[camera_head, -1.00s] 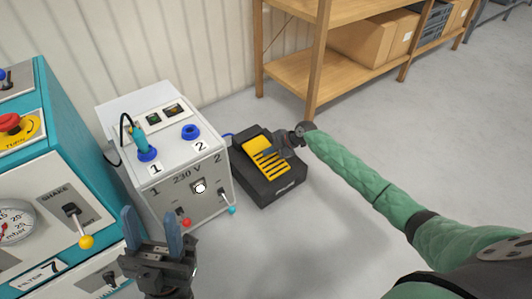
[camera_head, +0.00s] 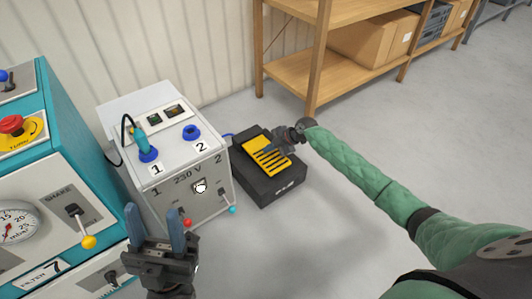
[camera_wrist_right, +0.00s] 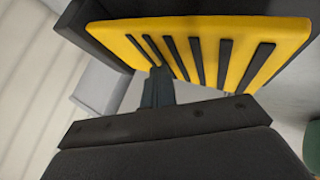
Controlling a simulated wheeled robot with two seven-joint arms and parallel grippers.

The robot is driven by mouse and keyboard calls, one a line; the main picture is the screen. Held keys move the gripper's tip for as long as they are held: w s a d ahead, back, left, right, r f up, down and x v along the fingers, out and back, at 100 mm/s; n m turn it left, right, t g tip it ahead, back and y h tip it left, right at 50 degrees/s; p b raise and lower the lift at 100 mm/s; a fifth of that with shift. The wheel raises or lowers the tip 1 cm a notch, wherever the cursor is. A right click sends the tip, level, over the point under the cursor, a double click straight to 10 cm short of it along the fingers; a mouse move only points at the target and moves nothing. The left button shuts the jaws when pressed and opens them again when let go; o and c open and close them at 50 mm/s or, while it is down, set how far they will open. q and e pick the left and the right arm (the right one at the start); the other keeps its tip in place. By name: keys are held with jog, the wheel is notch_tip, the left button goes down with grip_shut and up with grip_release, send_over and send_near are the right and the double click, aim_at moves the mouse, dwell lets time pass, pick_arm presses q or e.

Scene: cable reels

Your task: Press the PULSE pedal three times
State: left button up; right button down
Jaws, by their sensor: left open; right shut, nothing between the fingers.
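The pedal (camera_head: 268,158) is a yellow plate with black ribs on a black box (camera_head: 284,188) on the floor, right of the white cabinet. The lettering on the box front is too small to read. My right gripper (camera_head: 268,151) is shut and empty, with its fingers at the plate. In the right wrist view its fingertips (camera_wrist_right: 159,75) overlap the near edge of the ribbed yellow plate (camera_wrist_right: 208,48); I cannot tell whether they touch it. My left gripper (camera_head: 156,229) is open and empty, in front of the white cabinet.
The white 230 V cabinet (camera_head: 205,172) with sockets and small levers stands left of the pedal. A teal machine (camera_head: 64,150) with an emergency button fills the left side. A wooden shelf (camera_head: 345,78) with boxes stands behind. The floor to the right is clear.

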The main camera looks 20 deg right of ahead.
aim_at(269, 153)
jog(key=shift+r, duration=0.35)
jog(key=shift+r+p, duration=1.65)
jog(key=shift+r, duration=0.85)
dwell(0.8)
